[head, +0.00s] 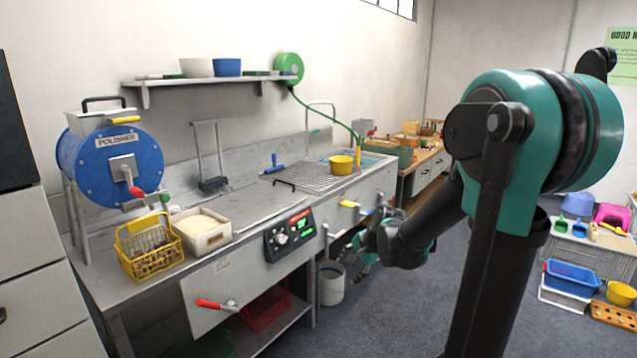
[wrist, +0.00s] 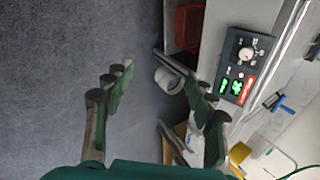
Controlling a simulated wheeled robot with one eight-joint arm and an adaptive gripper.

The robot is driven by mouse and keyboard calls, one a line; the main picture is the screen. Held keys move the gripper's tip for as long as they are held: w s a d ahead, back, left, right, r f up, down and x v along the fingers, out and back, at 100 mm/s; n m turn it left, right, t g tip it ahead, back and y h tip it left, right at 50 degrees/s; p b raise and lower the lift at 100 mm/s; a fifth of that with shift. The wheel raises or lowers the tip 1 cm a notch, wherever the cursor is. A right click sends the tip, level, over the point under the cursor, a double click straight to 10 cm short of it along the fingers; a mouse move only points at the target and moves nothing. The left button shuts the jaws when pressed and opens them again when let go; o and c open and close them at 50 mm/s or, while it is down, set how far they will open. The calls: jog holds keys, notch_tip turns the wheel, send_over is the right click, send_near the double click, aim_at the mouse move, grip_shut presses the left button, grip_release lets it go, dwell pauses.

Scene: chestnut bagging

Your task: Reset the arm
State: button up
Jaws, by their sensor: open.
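My gripper (wrist: 160,105) is open and empty in the wrist view. Its two green and grey fingers stand wide apart, with only grey floor and a white bucket seen between and beyond them. In the head view my teal and black arm reaches down and forward on the right. There my gripper (head: 362,248) hangs in front of the counter's right part, partly hidden behind my own arm link. I see no object held.
The counter (head: 240,258) carries a yellow basket (head: 150,254), a white tub (head: 202,232) and a control panel (head: 291,234). A white bucket (head: 331,287) stands on the floor beside it. A blue polisher (head: 112,160) is at left. Open floor lies at front right.

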jog(key=s+d+f+n+h, duration=0.2)
jog(key=s+d+n, duration=0.3)
jog(key=s, duration=0.5)
jog(key=s+d+f+n+h, duration=0.2)
jog(key=s+d+f+n, duration=0.2)
jog(key=s, duration=0.6)
jog(key=shift+s+d+n+g, duration=0.2)
jog(key=shift+d+n+g, duration=0.2)
jog(key=shift+n, duration=0.6)
